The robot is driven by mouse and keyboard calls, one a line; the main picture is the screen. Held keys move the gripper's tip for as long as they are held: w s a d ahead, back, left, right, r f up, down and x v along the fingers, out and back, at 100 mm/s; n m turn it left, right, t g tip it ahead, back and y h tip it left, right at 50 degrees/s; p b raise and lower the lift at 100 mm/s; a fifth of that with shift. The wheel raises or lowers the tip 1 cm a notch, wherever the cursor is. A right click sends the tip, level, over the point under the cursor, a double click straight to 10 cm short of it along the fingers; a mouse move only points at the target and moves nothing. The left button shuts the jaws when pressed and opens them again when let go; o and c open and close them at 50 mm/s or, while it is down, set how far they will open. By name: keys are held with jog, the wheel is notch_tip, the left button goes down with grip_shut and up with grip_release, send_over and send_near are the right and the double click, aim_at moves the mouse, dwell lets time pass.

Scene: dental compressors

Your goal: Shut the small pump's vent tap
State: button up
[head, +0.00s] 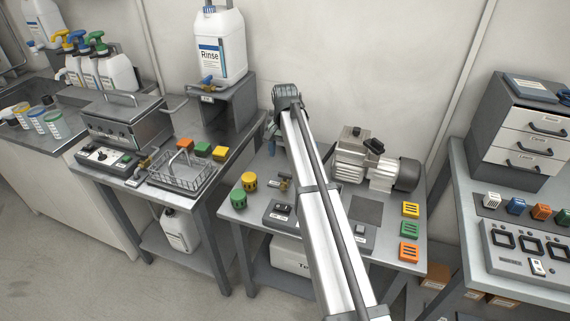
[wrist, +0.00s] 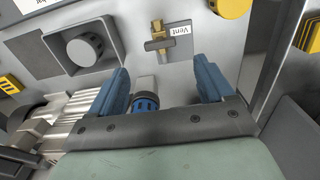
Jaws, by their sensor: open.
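The brass vent tap (wrist: 157,42) shows at the top middle of the wrist view, on a grey panel beside a white label reading "Vent" (wrist: 180,30). Its bar lies roughly crosswise in that picture. My gripper (wrist: 163,84) is open, its two blue fingers apart and short of the tap in the picture, with nothing held. A blue ribbed cap on a pale fitting (wrist: 146,101) shows between the fingers, nearer the left one. In the head view, a brass tap (head: 284,184) stands left of my arm. My arm hides much of that table, and which pump is the small one is unclear.
A grey box with a round knob (wrist: 84,49) and finned metal (wrist: 70,112) lie left of the fingers. A yellow round part (wrist: 231,7) is at upper right. In the head view, a motor pump (head: 372,164) stands right of my arm, and yellow and green knobs (head: 249,181) stand left.

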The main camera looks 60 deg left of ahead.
jog(key=shift+r, duration=2.8)
